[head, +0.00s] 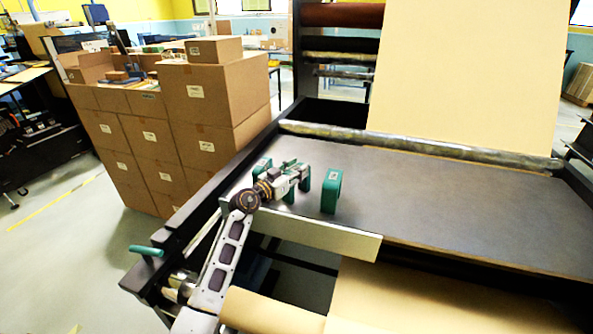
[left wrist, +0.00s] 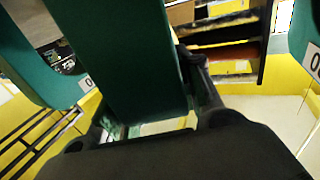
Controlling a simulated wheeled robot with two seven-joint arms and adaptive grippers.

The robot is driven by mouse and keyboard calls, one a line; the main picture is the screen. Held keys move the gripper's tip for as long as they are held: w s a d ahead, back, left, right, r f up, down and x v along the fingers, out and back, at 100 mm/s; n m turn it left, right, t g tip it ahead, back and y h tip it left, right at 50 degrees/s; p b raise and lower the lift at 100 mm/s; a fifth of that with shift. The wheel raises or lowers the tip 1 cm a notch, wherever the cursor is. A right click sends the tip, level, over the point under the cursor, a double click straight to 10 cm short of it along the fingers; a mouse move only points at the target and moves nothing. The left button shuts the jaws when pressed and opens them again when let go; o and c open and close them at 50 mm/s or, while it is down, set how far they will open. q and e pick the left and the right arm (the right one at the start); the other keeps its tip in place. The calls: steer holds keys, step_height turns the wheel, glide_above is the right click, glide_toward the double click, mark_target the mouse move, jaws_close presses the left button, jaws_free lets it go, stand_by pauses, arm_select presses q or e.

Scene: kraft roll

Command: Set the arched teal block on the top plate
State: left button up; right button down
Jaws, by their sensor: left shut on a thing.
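The held arched teal block (left wrist: 125,60) fills the middle of the left wrist view, between my left gripper's fingers. My left gripper (head: 299,172) is shut on it, low over the dark top plate (head: 450,200), near its left front corner. In the head view the gripper mostly hides this block; a teal part (head: 306,183) shows beside the fingers. I cannot tell whether it touches the plate. Another teal arched block (head: 332,190) stands upright just right of the gripper, and one more (head: 262,166) is just left of it. My right gripper is not in view.
A pale metal strip (head: 310,232) runs along the plate's front left edge. A metal roller (head: 420,146) crosses its back, below a hanging kraft sheet (head: 465,70). A kraft roll (head: 270,310) lies below in front. Stacked cartons (head: 200,100) stand left. The plate's right side is clear.

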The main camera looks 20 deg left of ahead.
arm_select(q)
steer(key=o, duration=0.7)
steer(key=shift+f, duration=0.1)
steer(key=o, duration=0.5)
steer(key=shift+c, duration=0.2)
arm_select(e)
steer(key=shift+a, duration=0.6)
arm_select(q)
steer(key=shift+s, duration=0.1)
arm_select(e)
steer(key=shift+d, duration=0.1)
arm_select(q)
steer(key=shift+s+a, duration=0.25)
steer(key=shift+s, duration=0.15)
steer(key=shift+v, duration=0.75)
steer(key=v, duration=0.2)
steer(key=shift+s+a, duration=0.1)
steer(key=shift+s, duration=0.15)
steer(key=v, duration=0.7)
steer(key=shift+p, duration=0.4)
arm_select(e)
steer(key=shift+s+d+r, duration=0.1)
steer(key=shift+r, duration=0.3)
